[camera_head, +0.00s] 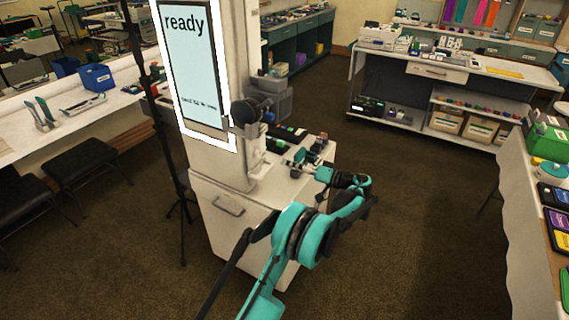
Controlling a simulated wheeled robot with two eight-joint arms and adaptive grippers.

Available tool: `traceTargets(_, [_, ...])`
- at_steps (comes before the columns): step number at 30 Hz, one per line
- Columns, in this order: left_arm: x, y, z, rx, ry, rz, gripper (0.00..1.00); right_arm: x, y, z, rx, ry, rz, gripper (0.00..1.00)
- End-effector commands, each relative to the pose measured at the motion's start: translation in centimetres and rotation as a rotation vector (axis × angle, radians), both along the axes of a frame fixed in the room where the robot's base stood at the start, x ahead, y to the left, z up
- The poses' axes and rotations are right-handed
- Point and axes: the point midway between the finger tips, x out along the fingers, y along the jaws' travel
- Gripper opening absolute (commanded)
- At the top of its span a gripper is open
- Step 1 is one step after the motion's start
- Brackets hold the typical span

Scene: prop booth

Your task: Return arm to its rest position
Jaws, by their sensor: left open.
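My left arm, teal and black, rises from the bottom middle, bends at its elbow and reaches back over the white cabinet. My left gripper (297,163) is small and dark at the right part of the cabinet top. It is open, and I see nothing held in it. The white cabinet (229,208) carries a tall booth column with a lit screen (193,65) reading "ready". Small dark and green items lie on the cabinet top close to the gripper; I cannot tell whether it touches any. My right gripper is not in view.
A black camera-like device (249,112) juts from the column. A thin black stand (150,100) is left of the screen. A long table (30,140) with stools is at the left. A prop table (515,220) stands at the right. Brown carpet (420,220) between is clear.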

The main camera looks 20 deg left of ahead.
Motion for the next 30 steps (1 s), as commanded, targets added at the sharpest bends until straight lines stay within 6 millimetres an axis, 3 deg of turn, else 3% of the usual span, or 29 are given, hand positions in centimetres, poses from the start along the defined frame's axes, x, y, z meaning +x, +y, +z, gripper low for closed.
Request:
traceTargets(14, [0.0,0.0,0.1,-0.001,0.001,0.0,0.46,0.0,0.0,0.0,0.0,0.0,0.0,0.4])
traceTargets(19, [-0.8,0.4,1.5,-0.065,0.043,-0.026,0.46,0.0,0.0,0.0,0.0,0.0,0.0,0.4])
traceTargets(23, [-2.8,1.0,3.6,-0.194,0.118,-0.085,0.46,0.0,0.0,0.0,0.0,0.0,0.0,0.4])
traceTargets(30, [-9.3,0.1,6.1,-0.465,0.245,-0.251,0.46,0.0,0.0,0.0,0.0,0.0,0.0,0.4])
